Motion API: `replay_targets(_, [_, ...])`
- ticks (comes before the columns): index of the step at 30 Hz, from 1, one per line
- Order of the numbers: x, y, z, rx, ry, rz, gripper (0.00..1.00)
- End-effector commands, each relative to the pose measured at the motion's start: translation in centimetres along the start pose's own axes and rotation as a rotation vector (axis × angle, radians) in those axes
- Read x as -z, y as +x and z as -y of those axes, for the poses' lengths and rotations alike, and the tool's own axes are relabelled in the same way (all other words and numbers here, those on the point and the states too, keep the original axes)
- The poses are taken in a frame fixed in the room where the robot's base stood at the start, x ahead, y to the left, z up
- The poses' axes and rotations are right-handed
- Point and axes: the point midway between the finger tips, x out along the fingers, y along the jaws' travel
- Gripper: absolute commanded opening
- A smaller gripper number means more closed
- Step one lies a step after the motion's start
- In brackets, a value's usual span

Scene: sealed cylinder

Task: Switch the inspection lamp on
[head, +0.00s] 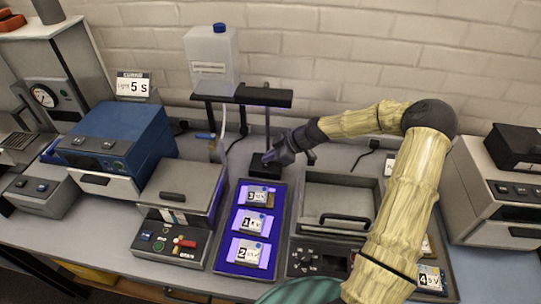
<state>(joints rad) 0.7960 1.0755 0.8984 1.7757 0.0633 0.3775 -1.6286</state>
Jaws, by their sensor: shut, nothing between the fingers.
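The inspection lamp (272,97) appears to be the dark bar on a stand near the back wall, above a tray (221,252). The tray shows a strong blue-violet colour, with a violet tint on the cards and around the lamp's posts. A small black box (262,170) sits at the tray's back end, under the lamp. My gripper (270,157) is shut and empty, at the upper right of this box, its tips very close to it. I cannot tell whether they touch. Any switch on the box is hidden or too small to make out.
Numbered cards (250,252) lie in the tray.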

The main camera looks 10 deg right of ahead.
Motion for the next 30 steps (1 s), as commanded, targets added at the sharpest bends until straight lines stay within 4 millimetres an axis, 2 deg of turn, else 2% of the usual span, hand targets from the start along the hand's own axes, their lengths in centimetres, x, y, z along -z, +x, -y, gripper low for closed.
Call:
replay_targets(7, [0.2,-0.3,0.8,-0.001,0.000,0.000,0.00])
replay_targets(19, [0.5,-0.7,0.7,-0.002,0.000,0.000,0.00])
replay_targets(28, [3.7,-3.3,-0.1,0.001,-0.006,-0.001,0.00])
replay_targets(30, [2.9,-4.2,-0.3,-0.002,-0.003,0.001,0.00])
